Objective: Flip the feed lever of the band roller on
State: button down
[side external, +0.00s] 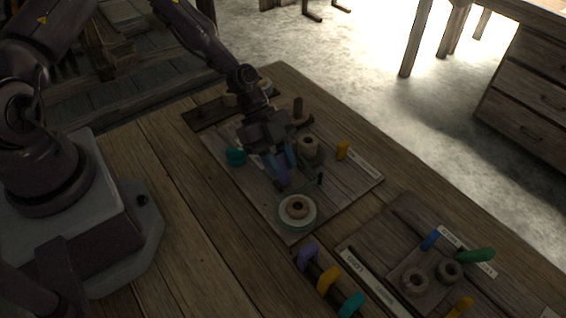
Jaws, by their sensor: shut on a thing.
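My gripper (281,180) is low over the middle of a wooden board (345,190) on the table. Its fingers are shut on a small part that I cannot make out. On this board, a pale round dish with a spool (297,209) stands in front of the gripper, and a brown roller-like spool (308,146) stands just behind it. A small dark upright peg (320,178) is right of the fingertips, apart from them. I cannot tell which part is the band roller's feed lever, or its position; the gripper hides part of the board.
A teal knob (235,156) is left of the gripper; an orange peg (342,150) is right, beside a pale label (364,166). A second board (400,225) at right carries two spools and coloured handles.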

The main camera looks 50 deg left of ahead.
jog(key=shift+a+h, duration=0.25)
jog(key=shift+h, duration=0.25)
jog(key=shift+f, duration=0.1)
jog(key=c, duration=0.9)
grip_release()
jog(key=shift+a, duration=0.15)
jog(key=v, duration=1.2)
jog(key=shift+a, duration=0.4)
